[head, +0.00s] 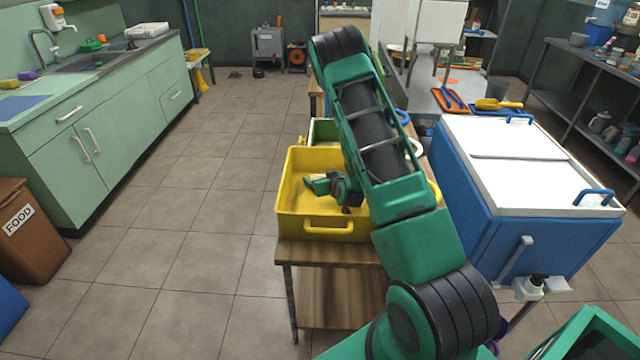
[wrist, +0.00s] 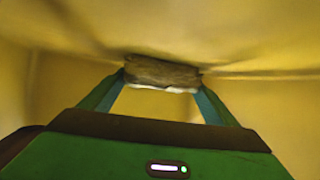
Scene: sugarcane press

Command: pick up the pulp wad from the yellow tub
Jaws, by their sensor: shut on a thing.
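The yellow tub (head: 289,209) stands on a wooden table in the middle of the head view. My gripper (head: 314,181) is inside the tub, reaching down past its rim. In the wrist view, my gripper (wrist: 160,78) is shut on the pulp wad (wrist: 162,71), a brownish, rough piece with a pale lower edge. The wad sits between the two fingertips, with the yellow tub walls around it. I cannot tell whether it touches the tub. In the head view I cannot make out the wad clearly, and my arm covers the tub's right part.
The wooden table (head: 330,256) carries the tub, with a green container (head: 322,130) just behind it. A blue chest with a white lid (head: 540,165) stands close on the right. Tiled floor (head: 205,200) is clear on the left, up to the green sink counter (head: 110,100).

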